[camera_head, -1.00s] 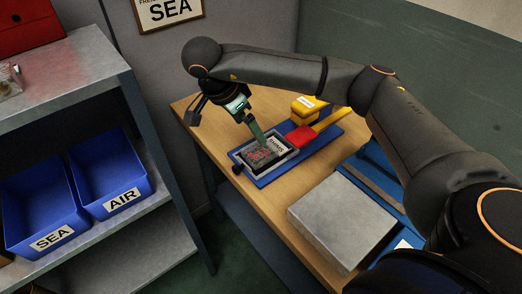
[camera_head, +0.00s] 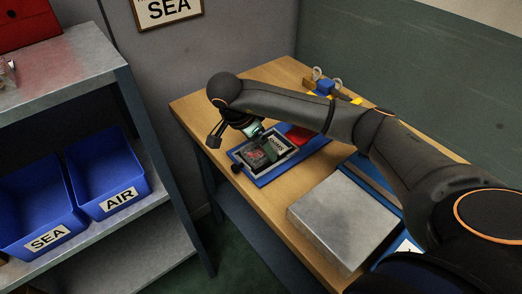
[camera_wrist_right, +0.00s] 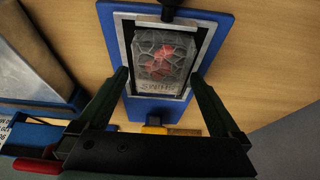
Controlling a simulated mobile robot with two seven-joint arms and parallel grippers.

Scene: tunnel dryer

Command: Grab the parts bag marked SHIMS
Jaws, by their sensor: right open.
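The parts bag marked SHIMS (camera_wrist_right: 162,55) is a clear bag with a net-like pattern, reddish contents and a pale label. It lies in a metal-rimmed frame on a blue board (camera_wrist_right: 221,30). In the head view the bag (camera_head: 256,160) lies on the wooden table, partly behind my right gripper (camera_head: 272,146). In the right wrist view my right gripper (camera_wrist_right: 158,82) is open. Its two dark green fingers stand on either side of the bag's label end, and the bag is not gripped. Contact with the frame cannot be told. My left gripper is not in view.
A grey metal block (camera_head: 345,220) stands on the table in front. A red part (camera_head: 300,135) lies behind the frame. On the left, a shelf (camera_head: 185,235) holds blue bins labelled SEA (camera_head: 35,215) and AIR (camera_head: 105,170). A SEA sign (camera_head: 168,10) hangs behind.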

